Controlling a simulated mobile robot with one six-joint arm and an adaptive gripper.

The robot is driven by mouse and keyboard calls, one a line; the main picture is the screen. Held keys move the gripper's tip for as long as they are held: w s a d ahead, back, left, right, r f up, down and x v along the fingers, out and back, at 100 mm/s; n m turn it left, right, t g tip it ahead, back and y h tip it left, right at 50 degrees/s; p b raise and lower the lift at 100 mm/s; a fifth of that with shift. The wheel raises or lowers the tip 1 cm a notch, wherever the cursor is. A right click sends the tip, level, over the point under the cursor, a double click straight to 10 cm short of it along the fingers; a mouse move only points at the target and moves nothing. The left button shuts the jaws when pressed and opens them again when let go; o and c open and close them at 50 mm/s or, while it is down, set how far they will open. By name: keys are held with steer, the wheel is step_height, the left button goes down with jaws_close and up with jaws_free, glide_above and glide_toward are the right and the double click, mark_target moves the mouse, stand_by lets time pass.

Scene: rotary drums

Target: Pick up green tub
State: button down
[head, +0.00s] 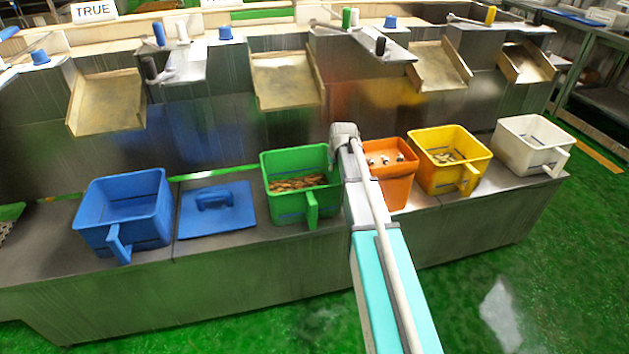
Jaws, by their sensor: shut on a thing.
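The green tub (288,165) stands upright on the steel bench, left of my arm, with brown pieces inside and its handle facing the front. My gripper (343,138) is at the tub's right side, between it and the orange tub (391,188). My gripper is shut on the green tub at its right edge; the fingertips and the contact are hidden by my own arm. The tub appears to rest on the bench.
A blue tub (125,210) and a flat blue lid (216,209) lie to the left. The orange tub is close on the right, then a yellow tub (450,160) and a white tub (533,145). Metal chutes (287,80) hang behind, above the bench.

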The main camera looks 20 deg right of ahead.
steer(key=shift+r, duration=0.15)
step_height(320, 180, up, 10)
steer(key=p, duration=1)
steer(key=shift+f, duration=0.2)
stand_by(0.6)
steer(key=shift+s, duration=0.1)
